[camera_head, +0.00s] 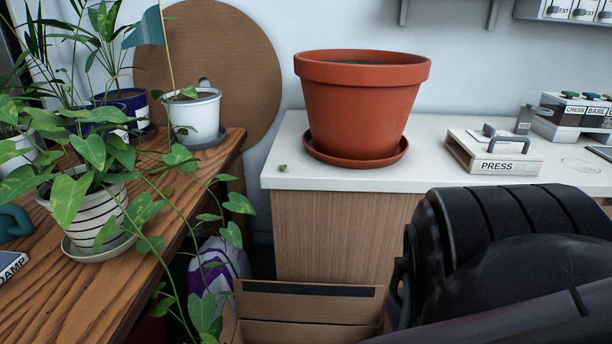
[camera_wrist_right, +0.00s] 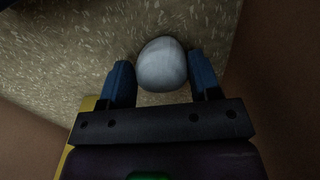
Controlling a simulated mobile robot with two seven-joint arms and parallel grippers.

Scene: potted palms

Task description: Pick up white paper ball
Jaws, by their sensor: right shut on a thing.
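The white paper ball (camera_wrist_right: 162,64) shows in the right wrist view as a pale, rounded lump between the two blue fingers. My right gripper (camera_wrist_right: 162,76) is shut on it, with a finger against each side. A speckled, light surface lies behind the ball. I cannot tell whether the ball touches that surface. In the head view my right arm fills the lower right, and its gripper and the ball do not show there. My left gripper is in neither view.
An open cardboard box (camera_head: 308,304) stands on the floor at bottom centre. A large terracotta pot (camera_head: 362,105) stands on the white counter (camera_head: 440,180). Potted plants crowd the wooden table (camera_head: 75,295) at left, with vines hanging past its edge. A press tool (camera_head: 492,152) lies on the counter.

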